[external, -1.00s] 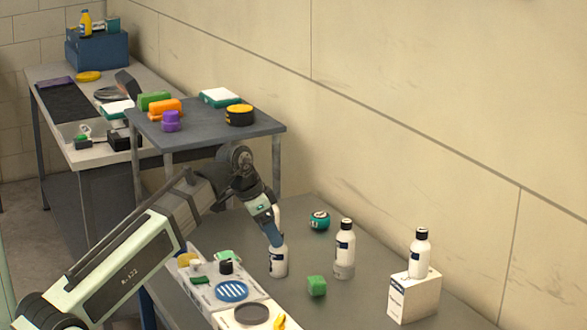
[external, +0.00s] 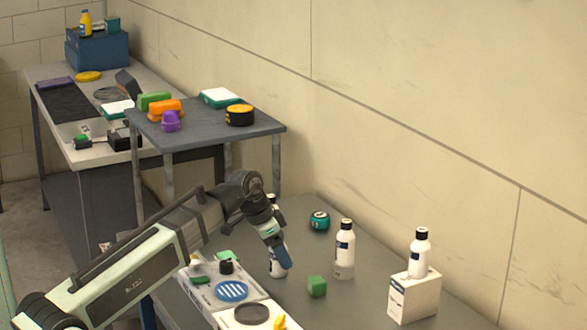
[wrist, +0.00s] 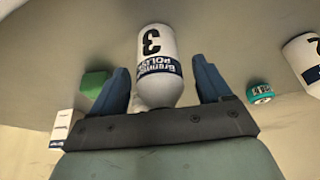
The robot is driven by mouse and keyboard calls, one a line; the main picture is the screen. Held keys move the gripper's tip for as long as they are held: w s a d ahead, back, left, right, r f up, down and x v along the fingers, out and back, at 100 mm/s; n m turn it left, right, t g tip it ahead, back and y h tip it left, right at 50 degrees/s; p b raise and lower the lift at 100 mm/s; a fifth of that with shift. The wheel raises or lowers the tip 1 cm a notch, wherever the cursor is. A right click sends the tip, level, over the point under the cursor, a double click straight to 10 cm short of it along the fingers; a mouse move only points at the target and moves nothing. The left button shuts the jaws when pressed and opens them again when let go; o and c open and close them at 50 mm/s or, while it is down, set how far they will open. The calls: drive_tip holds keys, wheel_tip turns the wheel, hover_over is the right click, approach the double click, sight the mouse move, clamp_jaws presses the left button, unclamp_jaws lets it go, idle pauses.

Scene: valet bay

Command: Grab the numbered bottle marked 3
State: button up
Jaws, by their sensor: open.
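The bottle marked 3 (wrist: 153,55) is white with a dark label band. In the wrist view it stands between my two blue fingers in the picture, upside down, its top end hidden behind the gripper body. It appears to be the dark-capped bottle (external: 344,250) standing on the bench in the external view. My gripper (external: 283,254) is open and empty, left of that bottle and apart from it. Its fingers also spread wide in the wrist view (wrist: 162,88). A bottle marked 2 (wrist: 308,60) is at the right edge there.
Another white bottle (external: 277,268) is partly hidden behind my gripper. A green cube (external: 317,286) and a teal round container (external: 319,221) stand near the middle bottle. One more bottle (external: 419,252) stands on a white box (external: 413,296).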

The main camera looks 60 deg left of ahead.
drive_tip(key=shift+c, duration=0.3)
drive_tip(key=c, duration=1.2)
drive_tip(key=shift+o, duration=0.2)
